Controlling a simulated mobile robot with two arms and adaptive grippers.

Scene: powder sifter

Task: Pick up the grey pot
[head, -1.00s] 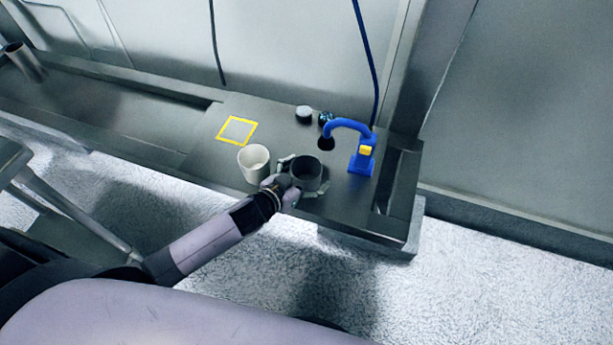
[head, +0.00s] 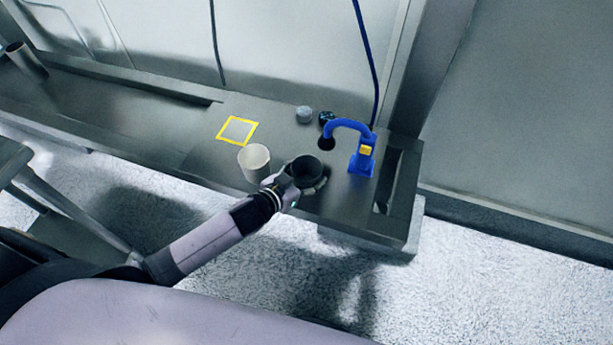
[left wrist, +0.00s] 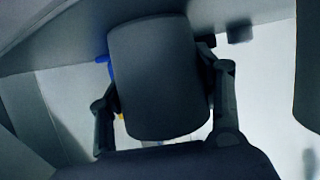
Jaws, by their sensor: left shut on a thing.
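The grey pot (head: 306,170) is a dark, round, open-topped vessel near the front edge of the bench in the head view. My left gripper (head: 300,182) is around its sides and shut on it. In the left wrist view the pot (left wrist: 158,78) fills the middle, with a finger of my left gripper (left wrist: 160,105) against each side. The pot looks upright; I cannot tell whether its base touches the bench. My right gripper is not in view.
A white cup (head: 254,163) stands just left of the pot. A blue curved device (head: 362,155) with a yellow part stands to the right. A yellow square outline (head: 237,130) marks the bench (head: 190,150) further back. A small grey round object (head: 304,114) sits behind.

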